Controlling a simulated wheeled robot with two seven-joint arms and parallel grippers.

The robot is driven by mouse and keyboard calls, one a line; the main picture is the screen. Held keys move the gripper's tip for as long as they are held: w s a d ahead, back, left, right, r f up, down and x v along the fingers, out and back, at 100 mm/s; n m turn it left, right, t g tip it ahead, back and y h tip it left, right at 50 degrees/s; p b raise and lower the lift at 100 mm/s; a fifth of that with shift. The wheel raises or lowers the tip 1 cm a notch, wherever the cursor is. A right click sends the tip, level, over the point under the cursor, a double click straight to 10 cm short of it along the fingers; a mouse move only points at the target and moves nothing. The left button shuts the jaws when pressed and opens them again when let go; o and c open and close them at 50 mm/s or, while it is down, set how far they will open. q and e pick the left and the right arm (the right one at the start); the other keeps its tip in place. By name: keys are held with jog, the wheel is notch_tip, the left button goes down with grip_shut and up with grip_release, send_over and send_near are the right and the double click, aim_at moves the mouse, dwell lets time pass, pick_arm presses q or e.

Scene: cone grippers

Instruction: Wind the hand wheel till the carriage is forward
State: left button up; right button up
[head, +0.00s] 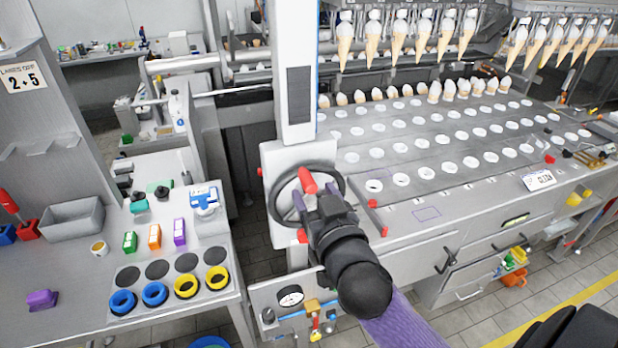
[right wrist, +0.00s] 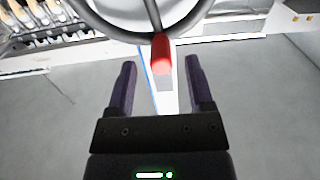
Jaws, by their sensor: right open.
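The dark hand wheel (head: 272,203) is on the white housing at the foot of the tall white column, in the middle of the head view. Its red handle (head: 307,180) sticks out towards me. My right gripper (head: 313,196) is open just in front of the wheel and covers part of it. In the right wrist view, the wheel rim (right wrist: 108,35) crosses the top, and the red handle (right wrist: 161,55) shows in line with the gap between the purple fingers (right wrist: 162,80). I cannot tell whether they touch it. Which part is the carriage is unclear. My left gripper is out of view.
A grey perforated bed (head: 440,190) spreads right of the wheel, with hanging cones (head: 421,40) above its back edge. Red blocks (head: 376,218) sit at its near left corner. A side table (head: 60,260) with rings and small boxes stands left. Tiled floor shows between.

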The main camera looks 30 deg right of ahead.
aim_at(309, 200)
jog(key=shift+x, duration=1.8)
jog(key=shift+a, duration=0.1)
grip_shut()
